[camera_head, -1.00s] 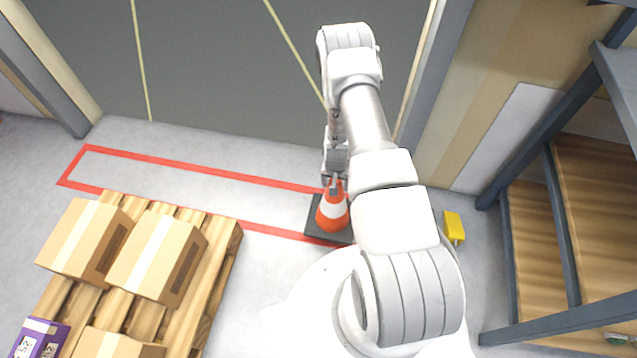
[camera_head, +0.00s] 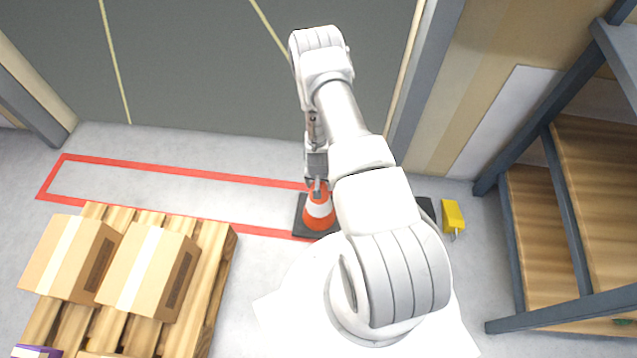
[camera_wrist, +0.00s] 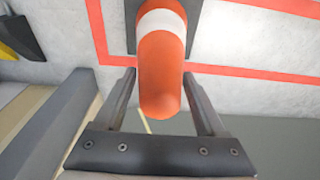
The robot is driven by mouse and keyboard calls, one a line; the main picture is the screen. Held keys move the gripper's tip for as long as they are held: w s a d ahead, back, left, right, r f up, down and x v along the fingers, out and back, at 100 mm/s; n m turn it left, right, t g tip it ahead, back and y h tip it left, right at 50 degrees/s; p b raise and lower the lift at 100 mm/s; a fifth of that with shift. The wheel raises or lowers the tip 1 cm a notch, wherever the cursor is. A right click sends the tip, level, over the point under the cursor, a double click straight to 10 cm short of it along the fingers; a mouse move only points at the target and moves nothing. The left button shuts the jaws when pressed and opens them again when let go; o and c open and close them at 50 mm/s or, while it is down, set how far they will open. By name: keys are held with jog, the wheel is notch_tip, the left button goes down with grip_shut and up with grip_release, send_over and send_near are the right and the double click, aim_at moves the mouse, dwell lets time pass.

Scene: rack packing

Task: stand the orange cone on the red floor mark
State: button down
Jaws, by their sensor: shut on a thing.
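The orange cone (camera_head: 319,211) has a white band and a square black base (camera_head: 301,222). It looks upright in the head view, at the right-hand part of the red floor mark (camera_head: 170,165), a long outlined rectangle. My gripper (camera_head: 318,187) is at the cone's top. In the wrist view, the cone (camera_wrist: 160,65) sits between the two fingers of my gripper (camera_wrist: 158,82), which is shut on it. Red lines of the mark (camera_wrist: 250,72) pass beside and below the base there. My arm hides the mark's right end in the head view. I cannot tell whether the base touches the floor.
A wooden pallet (camera_head: 215,270) with cardboard boxes (camera_head: 148,270) stands at the lower left. A yellow object (camera_head: 453,215) lies right of my arm, beside a partly hidden dark piece (camera_head: 427,206). Shelving (camera_head: 560,240) stands at the right. The mark's left part is clear.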

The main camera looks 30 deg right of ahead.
jog(key=shift+w+f, duration=0.1)
grip_release()
jog(key=shift+f, duration=0.2)
jog(key=shift+r, duration=0.1)
